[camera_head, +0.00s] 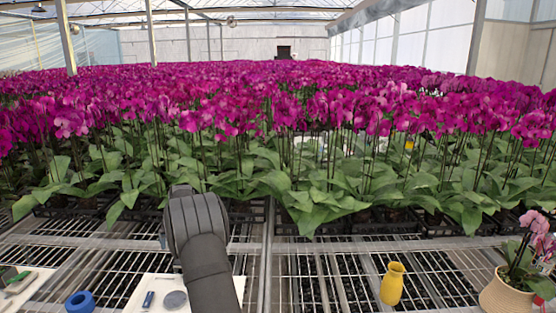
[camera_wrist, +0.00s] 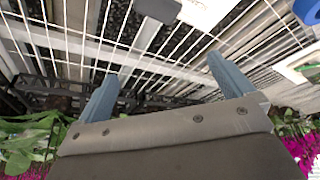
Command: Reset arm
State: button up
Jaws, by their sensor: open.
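My gripper (camera_wrist: 162,67) shows in the wrist view with its two blue-grey fingers spread wide apart. Nothing is between them, only the wire mesh of the bench beyond. In the head view my dark arm rises from the bottom over the bench, left of centre. Its rounded joint hides the gripper there.
On the mesh bench (camera_head: 330,285) are a blue ring (camera_head: 79,302), a white board (camera_head: 143,290) with a blue item (camera_head: 148,299) and a grey disc (camera_head: 175,299), a yellow vase (camera_head: 393,284) and a potted orchid (camera_head: 508,297). Dense magenta orchids (camera_head: 300,95) fill the back.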

jog(key=w+d+m, duration=0.1)
jog(key=w+d, duration=0.2)
jog(key=d, duration=0.4)
jog(key=shift+d, duration=0.25)
